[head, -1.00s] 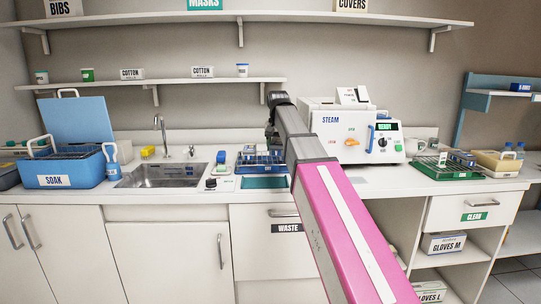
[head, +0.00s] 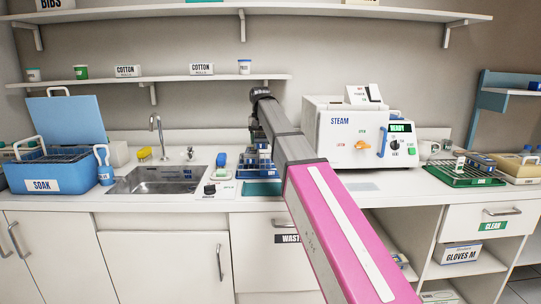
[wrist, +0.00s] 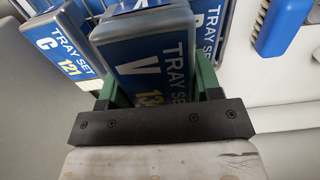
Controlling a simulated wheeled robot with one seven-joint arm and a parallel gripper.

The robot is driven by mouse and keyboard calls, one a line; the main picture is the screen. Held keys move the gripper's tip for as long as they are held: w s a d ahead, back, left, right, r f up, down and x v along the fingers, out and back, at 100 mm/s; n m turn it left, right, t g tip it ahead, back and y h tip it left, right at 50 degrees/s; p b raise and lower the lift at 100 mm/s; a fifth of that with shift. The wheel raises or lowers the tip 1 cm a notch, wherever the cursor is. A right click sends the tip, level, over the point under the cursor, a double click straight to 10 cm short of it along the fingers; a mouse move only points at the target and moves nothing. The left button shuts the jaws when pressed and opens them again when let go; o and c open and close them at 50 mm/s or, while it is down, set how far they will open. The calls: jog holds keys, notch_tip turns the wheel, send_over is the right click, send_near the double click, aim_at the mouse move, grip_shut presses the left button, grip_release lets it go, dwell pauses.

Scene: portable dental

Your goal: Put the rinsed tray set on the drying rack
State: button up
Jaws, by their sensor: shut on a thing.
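My gripper (wrist: 160,98) has its green fingers on either side of a grey and blue tray set (wrist: 150,68) marked V and 13-something; its last digit is hard to read. Another tray set (wrist: 62,45), marked C 121, is beside it, and part of a third (wrist: 208,25) shows on the other side. In the head view, blue tray sets stand at the blue drying rack (head: 251,174), right of the sink. My arm hides my fingers there, and I cannot tell whether the held set touches the rack.
A blue brush (head: 221,160) stands close beside the rack; it also shows in the wrist view (wrist: 285,25). The sink (head: 160,180) is left, the steam sterilizer (head: 340,140) right. A green tray (head: 462,178) lies farther right. Shelves hang above.

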jog(key=d, duration=0.1)
jog(key=d+f, duration=0.2)
jog(key=d, duration=0.1)
jog(key=shift+w+f, duration=0.25)
jog(key=shift+f, duration=2)
jog(key=shift+f, duration=0.15)
jog(key=o, duration=0.9)
